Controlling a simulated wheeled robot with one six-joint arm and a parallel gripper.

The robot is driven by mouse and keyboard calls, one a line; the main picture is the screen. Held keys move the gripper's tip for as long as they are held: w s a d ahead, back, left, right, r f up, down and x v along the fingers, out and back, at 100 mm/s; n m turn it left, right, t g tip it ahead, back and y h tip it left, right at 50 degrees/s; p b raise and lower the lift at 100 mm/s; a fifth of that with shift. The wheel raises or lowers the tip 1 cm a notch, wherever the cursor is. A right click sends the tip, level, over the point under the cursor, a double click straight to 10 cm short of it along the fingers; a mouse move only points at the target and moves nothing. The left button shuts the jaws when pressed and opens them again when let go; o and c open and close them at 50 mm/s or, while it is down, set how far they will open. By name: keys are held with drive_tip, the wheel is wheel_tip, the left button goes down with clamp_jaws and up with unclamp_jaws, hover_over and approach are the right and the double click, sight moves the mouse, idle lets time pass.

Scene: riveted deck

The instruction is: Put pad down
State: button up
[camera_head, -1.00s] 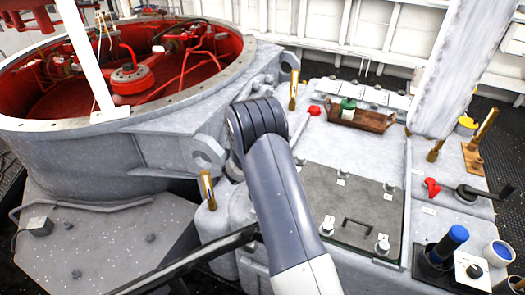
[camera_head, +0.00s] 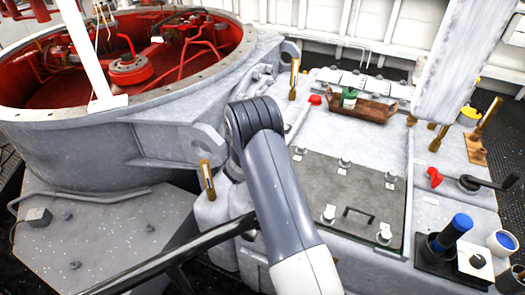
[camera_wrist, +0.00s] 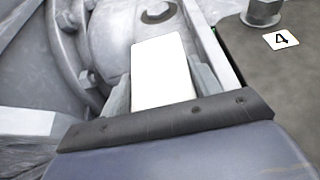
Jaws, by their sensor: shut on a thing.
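In the wrist view, my gripper (camera_wrist: 163,84) is shut on a flat white block, which I take to be the pad (camera_wrist: 162,65). The pad sticks out beyond the two grey fingers, one on each side of it. Grey machinery lies behind it; I cannot tell whether the pad touches anything. In the head view, my arm runs up the middle of the picture, and neither the fingers nor the pad can be made out.
A dark panel (camera_head: 345,190) with a handle and numbered bolts lies right of my arm. Beyond it is a wooden tray (camera_head: 375,112) with a green item. A blue-topped cylinder (camera_head: 455,230) stands at right. A large red-lined ring housing (camera_head: 110,150) is at left.

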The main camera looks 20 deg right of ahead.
drive_tip(key=shift+s+f+b, duration=0.1)
drive_tip(key=shift+f+b, duration=0.35)
